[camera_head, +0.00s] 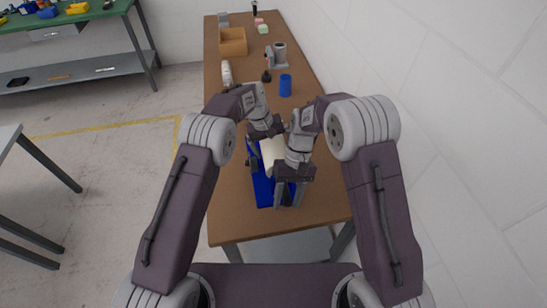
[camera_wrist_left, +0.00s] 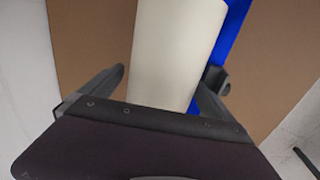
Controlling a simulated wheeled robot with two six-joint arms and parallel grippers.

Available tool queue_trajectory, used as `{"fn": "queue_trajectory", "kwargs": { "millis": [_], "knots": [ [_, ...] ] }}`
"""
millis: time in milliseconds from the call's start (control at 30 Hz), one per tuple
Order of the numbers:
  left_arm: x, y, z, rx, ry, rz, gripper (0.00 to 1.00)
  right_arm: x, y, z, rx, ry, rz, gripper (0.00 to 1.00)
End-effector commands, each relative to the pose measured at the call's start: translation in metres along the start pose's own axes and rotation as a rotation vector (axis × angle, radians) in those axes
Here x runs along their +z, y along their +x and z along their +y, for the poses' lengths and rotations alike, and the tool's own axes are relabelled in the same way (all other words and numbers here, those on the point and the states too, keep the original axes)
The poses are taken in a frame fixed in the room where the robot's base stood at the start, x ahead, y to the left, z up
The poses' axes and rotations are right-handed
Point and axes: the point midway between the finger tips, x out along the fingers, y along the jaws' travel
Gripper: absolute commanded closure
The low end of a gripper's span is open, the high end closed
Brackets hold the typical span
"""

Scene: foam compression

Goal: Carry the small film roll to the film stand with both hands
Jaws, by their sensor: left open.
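The small film roll (camera_head: 272,156) is a cream cylinder lying on a blue base (camera_head: 263,191) on the brown table. Its near end is partly hidden by my right arm. My left gripper (camera_head: 265,154) is over the roll's far part. In the left wrist view the left gripper (camera_wrist_left: 166,78) is open, with one finger on each side of the roll (camera_wrist_left: 172,55); contact is not clear. My right gripper (camera_head: 289,194) is at the near end of the blue base, its fingers apart and pointing down. I cannot tell which thing is the film stand.
Beyond the arms stand a blue cup (camera_head: 285,85), a small dark object (camera_head: 266,76), a white cylinder (camera_head: 227,74), a grey device (camera_head: 276,56) and an orange-brown box (camera_head: 233,42). A white wall (camera_head: 440,80) runs along the table's right side. The table's near left is clear.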

Motion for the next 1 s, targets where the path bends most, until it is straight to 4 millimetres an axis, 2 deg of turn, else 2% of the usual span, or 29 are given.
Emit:
{"fn": "queue_trajectory", "kwargs": {
  "millis": [67, 167, 400, 600, 867, 1000],
  "knots": [
    [0.0, -0.003, 0.0, 0.0, 0.0, 0.001, 0.0, 0.0, 0.0, 0.001, 0.0, 0.002, 0.0, 0.55],
    [-0.001, -0.018, 0.0, 0.002, -0.001, 0.003, 0.0, 0.0, 0.0, 0.001, 0.0, 0.002, 0.0, 0.55],
    [-0.002, -0.08, -0.001, 0.002, 0.0, 0.006, 0.0, 0.0, 0.0, 0.001, 0.0, 0.002, -0.001, 0.55],
    [-0.001, -0.113, -0.001, 0.002, 0.0, 0.002, 0.0, 0.0, 0.0, 0.001, 0.0, 0.002, -0.001, 0.55],
    [0.0, -0.12, -0.002, 0.001, 0.0, -0.001, 0.0, 0.003, 0.001, 0.001, 0.0, 0.002, -0.002, 0.55],
    [0.0, -0.12, -0.002, 0.001, 0.0, 0.0, 0.0, 0.023, 0.009, 0.0, 0.001, 0.003, -0.003, 0.55]
  ]
}}
